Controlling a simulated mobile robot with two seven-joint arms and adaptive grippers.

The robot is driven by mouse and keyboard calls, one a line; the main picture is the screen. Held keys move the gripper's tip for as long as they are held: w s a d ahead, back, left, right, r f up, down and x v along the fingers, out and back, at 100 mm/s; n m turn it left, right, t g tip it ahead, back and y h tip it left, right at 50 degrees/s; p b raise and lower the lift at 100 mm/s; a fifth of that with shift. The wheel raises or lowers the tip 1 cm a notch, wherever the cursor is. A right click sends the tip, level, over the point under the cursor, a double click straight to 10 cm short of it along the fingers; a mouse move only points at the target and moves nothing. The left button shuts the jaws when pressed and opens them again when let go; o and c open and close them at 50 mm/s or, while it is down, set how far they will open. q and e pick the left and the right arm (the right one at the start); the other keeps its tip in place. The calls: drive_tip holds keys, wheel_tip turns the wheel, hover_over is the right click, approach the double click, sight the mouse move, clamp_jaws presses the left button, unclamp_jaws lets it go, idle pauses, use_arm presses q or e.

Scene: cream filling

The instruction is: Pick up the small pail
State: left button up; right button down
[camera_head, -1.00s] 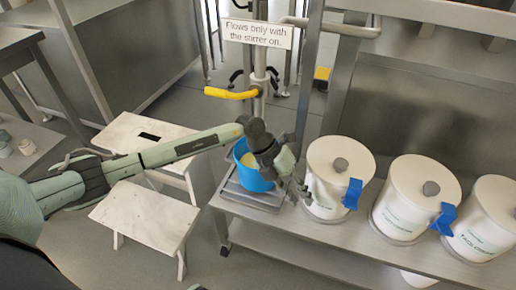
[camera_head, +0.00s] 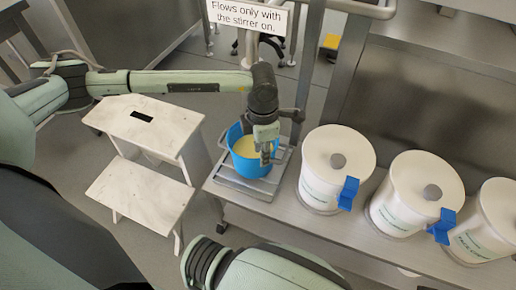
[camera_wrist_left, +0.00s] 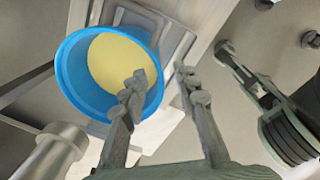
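The small pail (camera_head: 238,163) is blue, stands upright on a square metal platform (camera_head: 229,181) and holds pale yellow cream (camera_head: 245,147). In the left wrist view the pail (camera_wrist_left: 76,74) shows from above, cream (camera_wrist_left: 112,62) inside. My left gripper (camera_head: 266,157) points down over the pail's right side. In the wrist view its fingers (camera_wrist_left: 160,76) are apart and empty; one overlaps the pail's opening and the other is outside the right rim. I cannot tell whether either touches the pail. My right gripper is out of view.
Several white lidded tubs with blue spouts, the nearest (camera_head: 322,190), stand on the metal bench (camera_head: 283,205) right of the pail. A white step stool (camera_head: 140,194) stands left. A sign (camera_head: 247,15) and metal post are behind the pail.

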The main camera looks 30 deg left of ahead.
sight(259, 172)
use_arm(q)
drive_tip(key=shift+s+a+f, duration=0.1)
drive_tip(key=shift+a+f, duration=0.25)
drive_tip(key=f, duration=0.7)
drive_tip(key=shift+w+f, duration=0.2)
clamp_jaws()
drive_tip(key=shift+r, duration=0.1)
